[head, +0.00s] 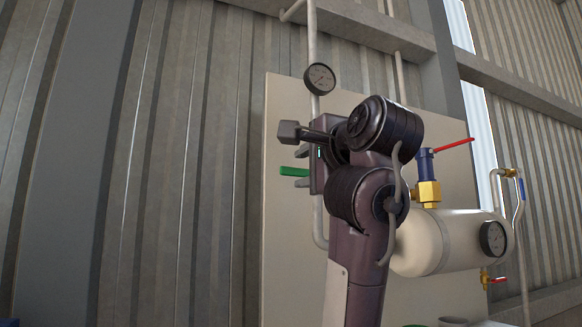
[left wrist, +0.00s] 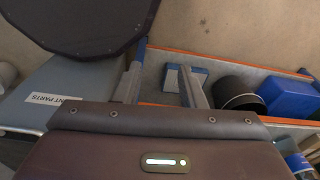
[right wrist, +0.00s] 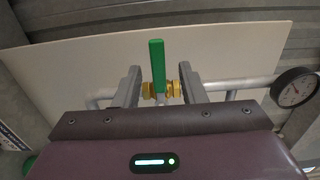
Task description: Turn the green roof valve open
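The gripper is open, with gaps beside the handle. I cannot tell how deep the handle sits between the fingers. My left gripper (left wrist: 162,88) is open and empty, out of the head view.
Right of my arm are a cream tank (head: 455,240), a red-handled valve (head: 454,146) and a blue handle (head: 522,189). Beyond my left gripper are blue bins (left wrist: 290,95) and a grey box (left wrist: 45,85).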

